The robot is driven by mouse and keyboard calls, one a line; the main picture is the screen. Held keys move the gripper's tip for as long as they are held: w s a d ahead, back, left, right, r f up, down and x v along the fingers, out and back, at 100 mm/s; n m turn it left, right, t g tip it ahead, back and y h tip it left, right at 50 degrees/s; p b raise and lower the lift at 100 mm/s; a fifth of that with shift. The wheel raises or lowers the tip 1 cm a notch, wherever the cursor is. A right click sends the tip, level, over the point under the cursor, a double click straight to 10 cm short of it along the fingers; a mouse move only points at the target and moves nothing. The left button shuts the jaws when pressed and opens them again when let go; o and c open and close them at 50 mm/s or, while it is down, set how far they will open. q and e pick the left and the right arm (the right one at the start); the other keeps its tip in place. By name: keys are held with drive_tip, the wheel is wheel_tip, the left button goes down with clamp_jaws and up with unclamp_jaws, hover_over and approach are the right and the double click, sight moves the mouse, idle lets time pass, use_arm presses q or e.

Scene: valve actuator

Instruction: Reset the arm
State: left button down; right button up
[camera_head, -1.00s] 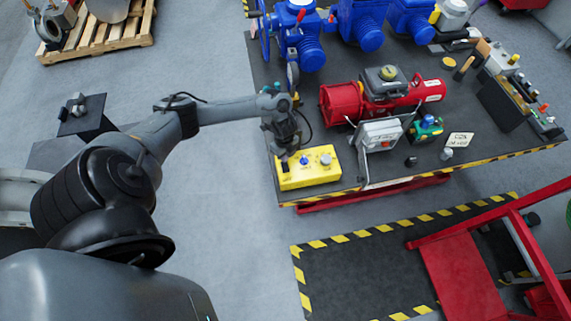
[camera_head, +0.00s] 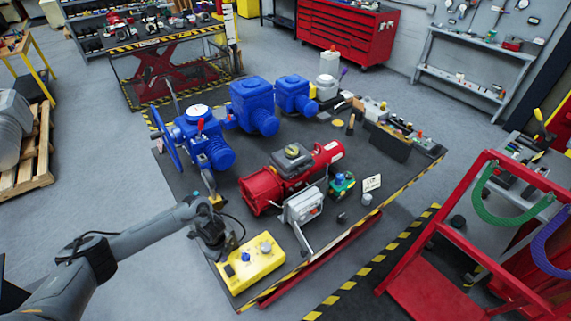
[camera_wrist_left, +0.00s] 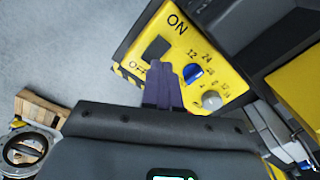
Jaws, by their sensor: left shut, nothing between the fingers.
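A yellow control box (camera_head: 262,272) sits at the front-left corner of the dark table, with a blue knob (camera_head: 245,257) and a grey knob (camera_head: 265,247) on top. In the left wrist view the box (camera_wrist_left: 226,66) shows a black rocker switch (camera_wrist_left: 156,48) between ON and OFF labels, a blue knob (camera_wrist_left: 193,72) with numbers around it and a grey knob (camera_wrist_left: 211,100). My left gripper (camera_wrist_left: 170,68) is shut and empty, its tips by the OFF end of the switch. I cannot tell whether they touch. My left gripper (camera_head: 226,264) also shows over the box's left end. My right gripper is not in view.
A red actuator (camera_head: 262,188) and a grey box with a lever (camera_head: 303,206) stand just behind the yellow box. Blue valve actuators (camera_head: 206,140) line the table's back-left side. A red frame (camera_head: 440,240) stands at right.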

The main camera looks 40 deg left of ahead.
use_arm(q)
drive_tip(key=s+d+f+g+h, duration=0.2)
drive_tip(key=s+d+f, duration=0.6)
drive_tip(key=s+d, duration=0.4)
drive_tip(key=s+d+t+h, duration=0.2)
drive_tip(key=s+d+h, duration=0.15)
drive_tip(key=d, duration=1.45)
drive_tip(key=w+d+r+n+t+y, duration=0.1)
drive_tip(key=w+d+r+n+t, duration=0.15)
drive_tip(key=d+r+n, duration=0.5)
drive_tip(key=a+r+n+y, duration=0.2)
drive_tip(key=a+r+n, duration=0.1)
drive_tip(key=a+r, duration=0.3)
drive_tip(key=a+r+n+t+y, duration=0.1)
drive_tip(key=a+r+n+y, duration=0.1)
drive_tip(key=a+r, duration=0.4)
wheel_tip(320, 180, up, 5)
drive_tip(key=shift+w+a+n+p, duration=0.25)
drive_tip(key=shift+w+n+p, duration=0.1)
drive_tip(key=shift+n, duration=0.1)
